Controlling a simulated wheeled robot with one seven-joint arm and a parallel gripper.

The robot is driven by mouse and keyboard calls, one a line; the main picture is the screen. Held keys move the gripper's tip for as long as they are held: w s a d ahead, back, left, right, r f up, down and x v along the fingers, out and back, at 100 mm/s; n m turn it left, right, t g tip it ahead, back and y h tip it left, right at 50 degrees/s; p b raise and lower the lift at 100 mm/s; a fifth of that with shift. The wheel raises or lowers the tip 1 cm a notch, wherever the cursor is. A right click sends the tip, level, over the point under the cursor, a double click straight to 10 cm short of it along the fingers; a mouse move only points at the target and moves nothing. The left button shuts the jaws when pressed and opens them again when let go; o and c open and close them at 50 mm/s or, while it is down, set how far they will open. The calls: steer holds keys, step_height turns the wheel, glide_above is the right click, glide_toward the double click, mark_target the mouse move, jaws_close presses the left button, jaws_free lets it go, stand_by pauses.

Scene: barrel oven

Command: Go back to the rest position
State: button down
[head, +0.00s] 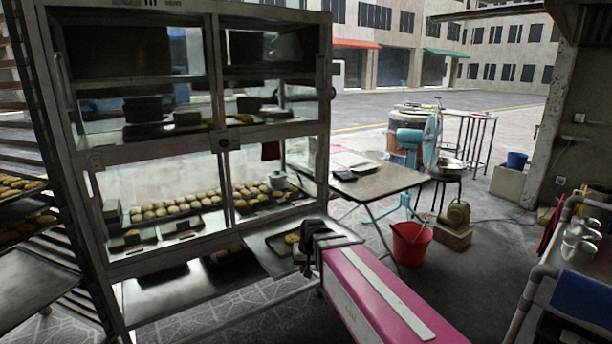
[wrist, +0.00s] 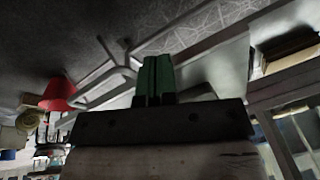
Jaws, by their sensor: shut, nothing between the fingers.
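My gripper (head: 306,238) shows in the head view at the end of my pink arm, in front of the lower right of the glass display cabinet (head: 160,149). In the wrist view its green fingers (wrist: 154,80) are together with nothing between them. A metal tray (head: 262,252) with a few pastries (head: 292,238) lies beside and behind the gripper in the head view. I cannot tell whether the gripper touches the tray.
The cabinet holds trays of buns (head: 175,207). A folding table (head: 375,181) stands to its right, with a red bucket (head: 411,243) on the floor. A tray rack (head: 25,230) is at the left. A counter with metal cups (head: 580,250) is at the right.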

steer(key=s+d+f+m+g+h, duration=0.1)
steer(key=s+d+f, duration=0.3)
steer(key=d, duration=0.6)
steer(key=s+d+f+m+g+h, duration=0.1)
steer(key=s+d+f, duration=0.2)
steer(key=d, duration=0.7)
steer(key=shift+s+f, duration=0.35)
steer(key=shift+s, duration=0.25)
steer(key=shift+a, duration=0.15)
